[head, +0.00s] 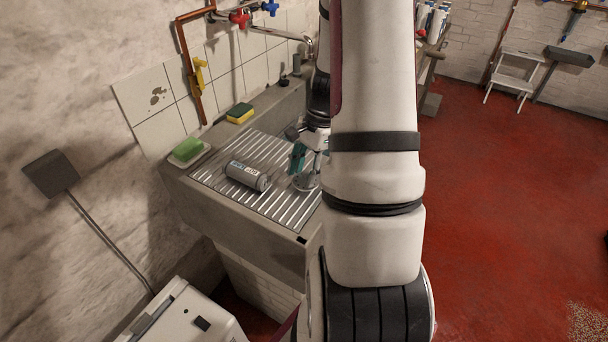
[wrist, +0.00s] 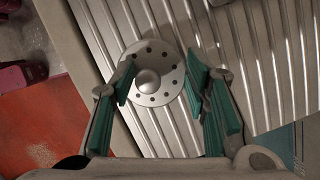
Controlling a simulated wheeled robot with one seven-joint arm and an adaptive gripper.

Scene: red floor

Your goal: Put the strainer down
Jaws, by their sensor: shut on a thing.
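The strainer (wrist: 149,82) is a round, shiny metal disc with small holes around a raised middle knob. It lies between the teal-padded fingers of my gripper (wrist: 160,78) in the wrist view, which is shut on it. In the head view the strainer (head: 305,182) shows at the right part of the ribbed metal drainboard (head: 225,190), just below my gripper (head: 301,160). It is at or very close to the ribs; I cannot tell whether it touches them. My arm hides part of the area to the right.
A grey can (head: 246,176) lies on its side on the drainboard, left of the strainer. A green soap bar (head: 187,149) and a yellow-green sponge (head: 240,112) sit along the back edge. The drainboard's front left is bare. Taps and pipes are on the wall behind.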

